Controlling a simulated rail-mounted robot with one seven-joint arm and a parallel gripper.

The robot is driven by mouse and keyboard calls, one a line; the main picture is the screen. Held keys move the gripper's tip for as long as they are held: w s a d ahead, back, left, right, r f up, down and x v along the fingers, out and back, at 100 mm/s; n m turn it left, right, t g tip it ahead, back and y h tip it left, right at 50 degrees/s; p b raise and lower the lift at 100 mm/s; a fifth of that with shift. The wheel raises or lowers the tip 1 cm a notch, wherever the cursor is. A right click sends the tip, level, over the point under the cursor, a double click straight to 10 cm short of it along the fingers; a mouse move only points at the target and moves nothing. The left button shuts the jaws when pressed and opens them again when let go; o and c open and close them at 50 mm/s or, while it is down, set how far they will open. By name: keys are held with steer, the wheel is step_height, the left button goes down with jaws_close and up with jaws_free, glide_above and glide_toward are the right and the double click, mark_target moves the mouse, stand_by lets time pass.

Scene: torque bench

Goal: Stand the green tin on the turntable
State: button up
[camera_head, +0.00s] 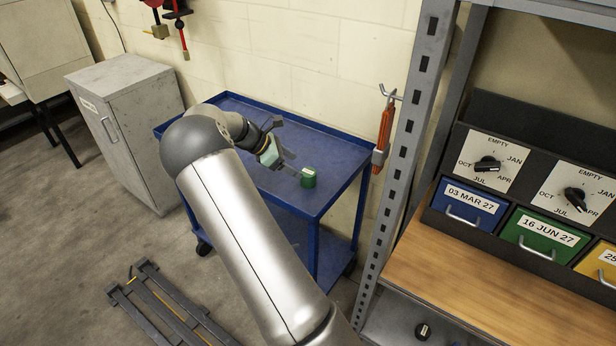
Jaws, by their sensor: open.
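A small green tin (308,178) with a paler top stands upright on the blue cart's top (335,150), towards its front right. My gripper (287,151) is open above the cart top, just left of the tin. One finger reaches close to the tin's left side; I cannot tell whether it touches. No tin shows between the fingers. I cannot make out a turntable in this view; my arm hides part of the cart top.
The blue cart has a raised rim. A grey shelf upright (408,140) stands right of it, with an orange-handled tool (384,135) hanging nearby. Labelled drawers and dials sit above a wooden shelf (480,280). A grey cabinet (125,115) is at left.

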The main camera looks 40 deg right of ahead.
mark_target(310, 171)
steer(key=p+x, duration=0.1)
steer(key=x, duration=0.8)
steer(key=shift+w+d+f, duration=0.1)
steer(key=shift+d+f, duration=0.05)
steer(key=shift+c, duration=0.3)
steer(key=c, duration=1.2)
steer(key=shift+r, duration=0.6)
steer(key=a+r, duration=0.4)
steer(key=a+r+b, duration=0.1)
steer(key=a+r, duration=0.2)
steer(key=a, duration=0.2)
steer(key=a+r+b, duration=0.1)
steer(key=a+r, duration=0.3)
steer(key=a, duration=0.1)
steer(key=shift+s+r, duration=0.35)
